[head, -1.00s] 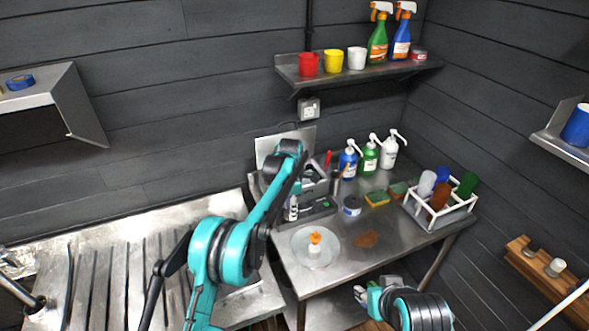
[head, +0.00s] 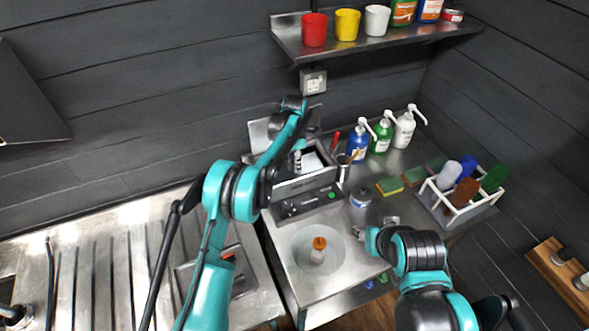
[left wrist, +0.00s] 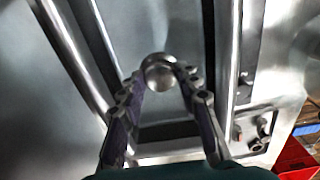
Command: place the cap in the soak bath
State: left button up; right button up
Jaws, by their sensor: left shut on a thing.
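My left gripper (head: 297,164) is shut on a small, shiny, round metal piece (left wrist: 160,72), seemingly the cap, which shows between its fingertips in the left wrist view. In the head view this gripper points down at the soak bath (head: 300,203), a steel box with a control panel and green button on its front. The bath is open, with something pale inside, and a grey panel (head: 262,132) stands behind it. The arm and gripper hide part of the bath. My right gripper (head: 375,232) has its fingertips apart over the table's right side, with nothing seen between them.
A blue-labelled jar (head: 361,196), sponges (head: 390,186), pump bottles (head: 358,147) and a white rack (head: 437,205) stand right. A ribbed steel drainboard (head: 110,270) lies left.

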pick_arm(q)
jog(key=shift+f, duration=2.05)
jog(key=shift+f, duration=0.15)
jog(key=o, duration=1.1)
